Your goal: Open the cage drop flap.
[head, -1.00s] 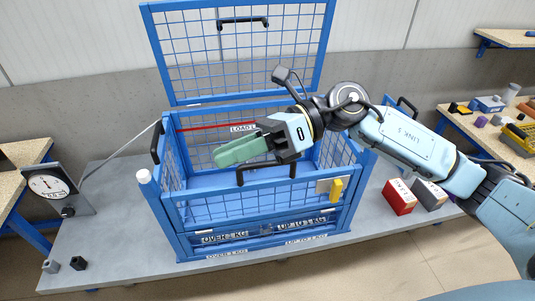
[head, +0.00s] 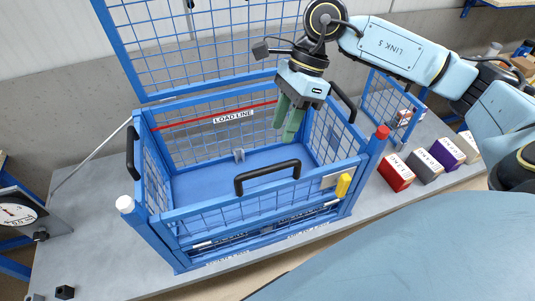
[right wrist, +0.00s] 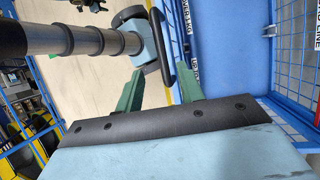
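The blue wire-mesh cage (head: 150,225) stands on a grey bench with its lid (head: 200,45) raised at the back. Its front drop flap (head: 210,215) is upright and carries a black handle (head: 267,177). A yellow latch piece (head: 343,185) sits at the flap's right end. My right gripper (head: 285,138) hangs above the cage, fingers downward, behind and above the handle, apart from it. In the right wrist view its green fingers (right wrist: 160,92) are spread and empty, with the black handle (right wrist: 160,45) beyond them. My left gripper is out of view.
A small grey hook-like piece (head: 239,155) is inside the cage. Red (head: 396,172), grey (head: 425,166), purple and tan boxes stand right of the cage. A dial gauge (head: 20,213) is at the left. Side handles (head: 131,152) rise from the cage sides.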

